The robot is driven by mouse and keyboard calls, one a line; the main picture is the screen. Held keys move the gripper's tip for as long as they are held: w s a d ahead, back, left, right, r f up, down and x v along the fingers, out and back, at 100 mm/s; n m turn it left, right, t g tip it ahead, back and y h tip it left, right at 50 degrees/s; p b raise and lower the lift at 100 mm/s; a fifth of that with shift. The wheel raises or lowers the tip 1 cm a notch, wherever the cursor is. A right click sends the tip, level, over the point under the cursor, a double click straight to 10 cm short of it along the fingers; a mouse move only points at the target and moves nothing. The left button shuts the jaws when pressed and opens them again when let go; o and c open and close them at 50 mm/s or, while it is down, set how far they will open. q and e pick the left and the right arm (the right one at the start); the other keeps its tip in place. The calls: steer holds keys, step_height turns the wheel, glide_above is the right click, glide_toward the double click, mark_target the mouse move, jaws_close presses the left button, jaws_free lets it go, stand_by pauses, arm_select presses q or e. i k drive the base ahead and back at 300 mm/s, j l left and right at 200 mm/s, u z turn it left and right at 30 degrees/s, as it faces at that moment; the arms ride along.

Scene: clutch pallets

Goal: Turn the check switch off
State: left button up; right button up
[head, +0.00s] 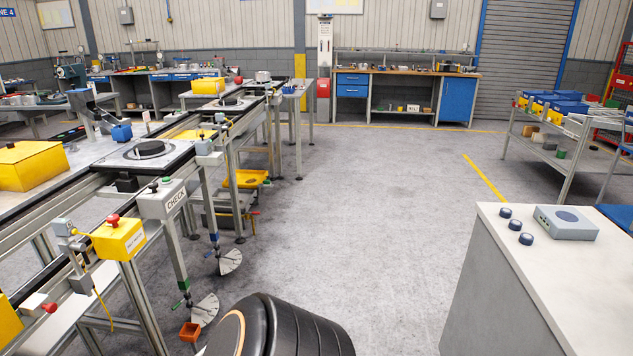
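The check switch is a light grey box (162,203) with "CHECK" lettered on its front. It is mounted on the near side of the conveyor line at the left. Neither of my grippers is in view. A black rounded part with an orange ring at the bottom middle looks like part of my own body.
A yellow box (119,240) with a red button is mounted on the rail nearer than the check box. A grey cabinet (560,290) stands at the right. The grey floor (370,200) between is clear. A workbench (405,72) stands at the back.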

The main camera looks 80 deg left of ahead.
mark_target(153, 185)
steer(key=u, duration=3.7)
steer(key=i+l+u, duration=0.1)
steer(key=u, duration=0.25)
steer(key=i+l+u, duration=0.1)
steer(key=u, duration=0.25)
steer(key=i+l+u, duration=0.1)
steer(key=u, duration=0.25)
steer(key=i+l+u, duration=0.15)
steer(key=l, duration=0.15)
steer(key=l+u, duration=0.15)
steer(key=l, duration=0.15)
steer(key=i+l+u, duration=0.15)
steer(key=l, duration=0.2)
steer(key=i+l, duration=0.1)
steer(key=l, duration=0.35)
steer(key=i+l+u, duration=0.1)
steer(key=l, duration=0.35)
